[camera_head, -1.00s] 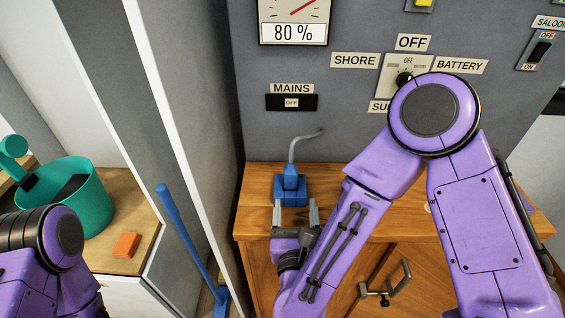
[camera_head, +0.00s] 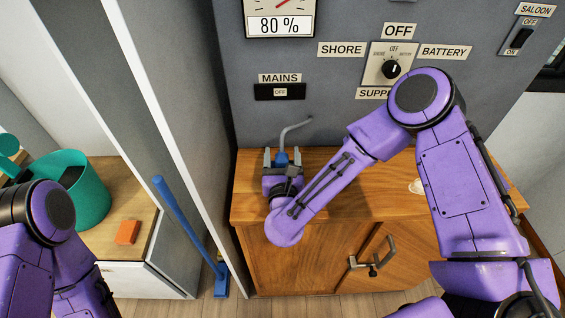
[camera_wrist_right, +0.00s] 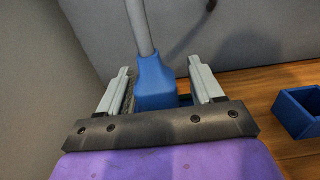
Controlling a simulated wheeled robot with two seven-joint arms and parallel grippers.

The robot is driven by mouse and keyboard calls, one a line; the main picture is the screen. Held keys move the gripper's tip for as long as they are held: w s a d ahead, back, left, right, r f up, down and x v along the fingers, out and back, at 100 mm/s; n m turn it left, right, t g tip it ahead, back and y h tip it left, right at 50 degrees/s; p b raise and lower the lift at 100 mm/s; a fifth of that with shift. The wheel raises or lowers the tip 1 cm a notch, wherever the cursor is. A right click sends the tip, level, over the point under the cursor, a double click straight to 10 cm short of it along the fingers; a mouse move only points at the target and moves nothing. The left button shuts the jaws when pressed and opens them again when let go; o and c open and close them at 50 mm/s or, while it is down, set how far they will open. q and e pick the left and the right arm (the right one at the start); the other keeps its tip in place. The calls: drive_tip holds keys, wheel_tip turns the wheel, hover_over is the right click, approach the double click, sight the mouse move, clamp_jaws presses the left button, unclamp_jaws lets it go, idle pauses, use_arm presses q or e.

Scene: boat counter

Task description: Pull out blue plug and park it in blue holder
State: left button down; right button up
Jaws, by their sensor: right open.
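The blue plug (camera_head: 283,159), with a grey cable rising from it to the wall, stands on the wooden counter (camera_head: 370,190) below the MAINS switch. My right gripper (camera_head: 282,156) is open, with one finger on each side of the plug. In the right wrist view the plug (camera_wrist_right: 155,82) is between the open fingers (camera_wrist_right: 160,88), with a gap on the right; contact on the left is unclear. A blue open-topped box, apparently the holder (camera_wrist_right: 300,110), sits to the right there. In the head view I cannot make it out. My left gripper is out of frame.
The grey panel holds the MAINS switch (camera_head: 280,91), a rotary selector (camera_head: 391,69) and a gauge (camera_head: 279,15). A narrow wall edge stands left of the counter. A teal bucket (camera_head: 84,190), an orange block (camera_head: 127,232) and a blue-handled tool (camera_head: 185,225) are further left.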

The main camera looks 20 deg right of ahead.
drive_tip(key=shift+w+a, duration=0.1)
drive_tip(key=c, duration=1.1)
drive_tip(key=shift+r+b, duration=0.45)
drive_tip(key=s+a+r+p, duration=0.1)
drive_tip(key=s+r+p, duration=0.1)
drive_tip(key=s+r, duration=0.2)
drive_tip(key=s+a+r+p, duration=0.1)
drive_tip(key=s+r+p, duration=0.1)
drive_tip(key=s+r, duration=0.2)
drive_tip(key=s+a+r+p, duration=0.2)
drive_tip(key=s+r, duration=0.2)
drive_tip(key=s, duration=0.1)
drive_tip(key=shift+s+p, duration=0.3)
drive_tip(key=shift+p, duration=0.05)
